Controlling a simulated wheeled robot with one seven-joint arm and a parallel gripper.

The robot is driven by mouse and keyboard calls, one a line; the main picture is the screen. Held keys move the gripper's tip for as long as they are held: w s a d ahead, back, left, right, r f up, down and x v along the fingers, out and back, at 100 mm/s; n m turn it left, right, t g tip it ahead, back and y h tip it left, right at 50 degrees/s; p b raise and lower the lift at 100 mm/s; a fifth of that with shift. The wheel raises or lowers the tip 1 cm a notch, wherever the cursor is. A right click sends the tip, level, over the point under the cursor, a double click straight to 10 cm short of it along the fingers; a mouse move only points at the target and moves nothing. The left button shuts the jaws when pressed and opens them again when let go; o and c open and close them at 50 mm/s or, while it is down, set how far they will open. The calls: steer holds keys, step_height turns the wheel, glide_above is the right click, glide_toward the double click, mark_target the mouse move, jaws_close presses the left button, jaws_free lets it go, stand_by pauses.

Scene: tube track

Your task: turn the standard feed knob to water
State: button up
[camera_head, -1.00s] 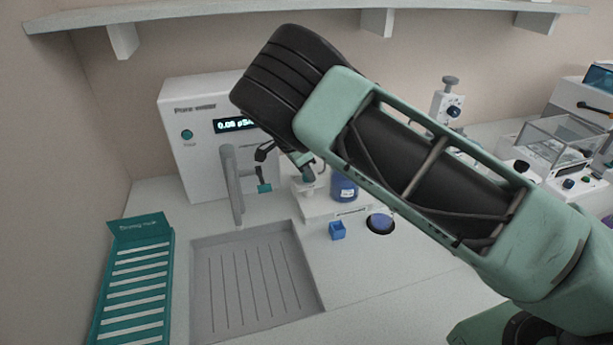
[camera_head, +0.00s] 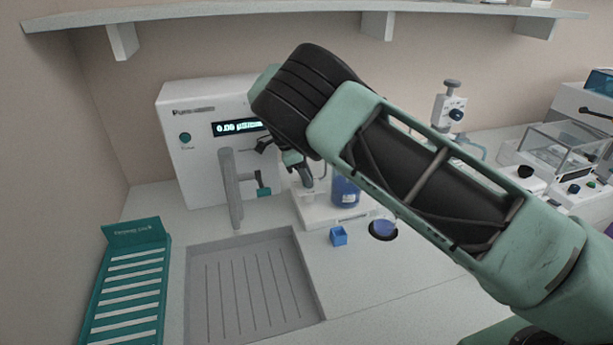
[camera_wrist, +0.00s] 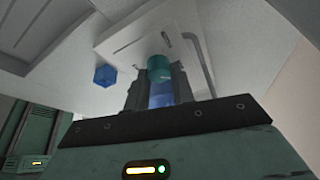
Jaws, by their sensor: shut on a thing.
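My gripper (camera_wrist: 159,82) has its two dark fingers closed around a small teal cylinder, which I take to be the feed knob (camera_wrist: 159,67). In the wrist view the knob's round end shows between the fingertips, above a white base (camera_wrist: 140,32). Any mark or pointer on it is too small to read. In the head view the gripper (camera_head: 306,180) points down over the white base (camera_head: 330,216), partly hidden by my arm. A blue bottle (camera_head: 345,191) stands just right of it, and blue also shows between the fingers in the wrist view.
The pure water unit (camera_head: 190,160) with a lit display stands behind left. A grey tap (camera_head: 231,190) rises beside the sink (camera_head: 250,285).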

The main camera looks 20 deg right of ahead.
steer(key=o, duration=1)
steer(key=shift+r, duration=0.1)
